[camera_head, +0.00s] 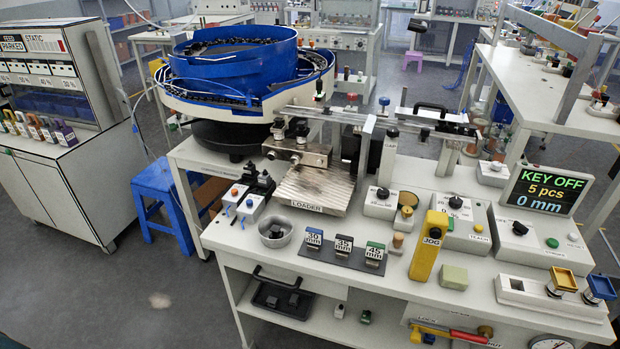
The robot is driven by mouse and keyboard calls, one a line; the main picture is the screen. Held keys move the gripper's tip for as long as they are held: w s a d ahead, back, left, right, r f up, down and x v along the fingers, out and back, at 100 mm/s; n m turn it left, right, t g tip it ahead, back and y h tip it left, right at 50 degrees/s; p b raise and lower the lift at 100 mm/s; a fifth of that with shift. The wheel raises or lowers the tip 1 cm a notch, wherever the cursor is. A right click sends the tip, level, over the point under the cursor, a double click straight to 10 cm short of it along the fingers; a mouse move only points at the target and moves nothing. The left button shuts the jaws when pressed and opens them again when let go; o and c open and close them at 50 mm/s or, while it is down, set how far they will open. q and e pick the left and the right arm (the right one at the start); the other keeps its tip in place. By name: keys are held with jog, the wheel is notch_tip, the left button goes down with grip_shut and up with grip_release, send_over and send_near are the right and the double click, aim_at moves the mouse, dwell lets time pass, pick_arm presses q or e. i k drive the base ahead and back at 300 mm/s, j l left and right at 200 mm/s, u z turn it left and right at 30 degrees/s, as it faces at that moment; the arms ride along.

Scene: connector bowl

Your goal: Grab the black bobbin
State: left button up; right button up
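No black part can be told for certain as the bobbin at this size. A small dark piece (275,231) lies inside a round grey bowl (287,239) at the front left of the white bench (420,277). A small dark item (366,317) also sits on the lower shelf, too small to identify. Neither of my grippers shows in the head view.
A blue feeder bowl (225,70) stands at the back left of the bench. Size blocks marked 30, 35 and 45 (343,245) stand on a dark mat. A yellow block (428,246) stands upright beside them. A blue stool (156,190) stands on the floor at left.

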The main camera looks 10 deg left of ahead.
aim_at(276, 234)
jog(key=z, duration=0.45)
jog(key=j+z, duration=0.2)
jog(key=z, duration=0.3)
jog(key=j+z, duration=0.2)
jog(key=z, duration=0.25)
jog(key=j+z, duration=0.2)
jog(key=z, duration=0.3)
jog(key=k+j+z, duration=0.25)
jog(key=j+z, duration=0.15)
jog(key=k+j+z, duration=0.7)
jog(key=k+j, duration=0.35)
jog(key=k, duration=0.15)
